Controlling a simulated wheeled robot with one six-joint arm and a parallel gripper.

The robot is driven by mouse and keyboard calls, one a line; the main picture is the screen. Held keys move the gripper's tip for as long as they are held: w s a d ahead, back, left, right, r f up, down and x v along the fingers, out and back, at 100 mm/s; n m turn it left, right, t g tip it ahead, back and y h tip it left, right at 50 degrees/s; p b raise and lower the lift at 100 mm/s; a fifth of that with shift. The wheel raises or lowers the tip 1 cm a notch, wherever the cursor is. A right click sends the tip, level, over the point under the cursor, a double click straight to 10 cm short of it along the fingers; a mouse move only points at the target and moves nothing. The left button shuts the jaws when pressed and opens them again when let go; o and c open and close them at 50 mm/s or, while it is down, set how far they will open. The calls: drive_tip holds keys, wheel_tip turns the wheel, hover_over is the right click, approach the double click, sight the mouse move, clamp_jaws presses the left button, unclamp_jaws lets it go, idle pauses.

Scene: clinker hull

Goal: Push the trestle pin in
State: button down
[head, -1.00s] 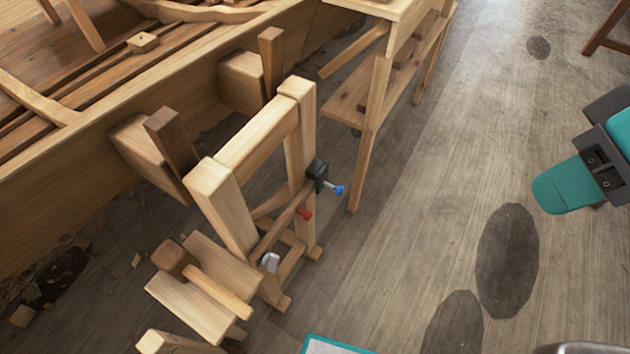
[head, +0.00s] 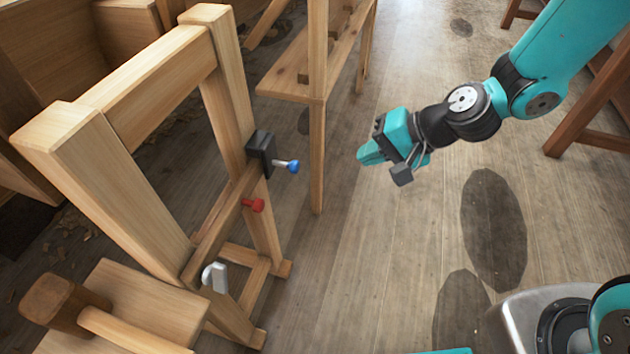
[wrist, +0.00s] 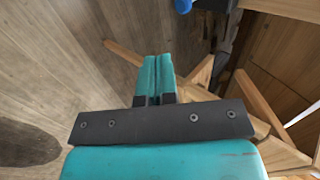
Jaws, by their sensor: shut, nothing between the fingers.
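A wooden trestle (head: 150,85) stands at the left in the head view. A red-headed pin (head: 254,204) sticks out lower down; I cannot tell which one is the trestle pin. My gripper (head: 364,154) is shut and empty, to the right of the blue head and clearly apart from it. In the wrist view its fingers (wrist: 157,80) lie together, and the blue head (wrist: 183,5) shows at the top edge.
A grey fitting (head: 215,277) sits low on the trestle. A wooden mallet-like piece (head: 58,301) lies at the lower left. A wooden stand (head: 318,115) rises behind the pins.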

sight(293, 167)
drive_tip(key=w+a+r+b+x, duration=0.1)
drive_tip(key=r+b+x, duration=0.1)
drive_tip(key=x, duration=1.1)
drive_tip(key=shift+a, duration=0.4)
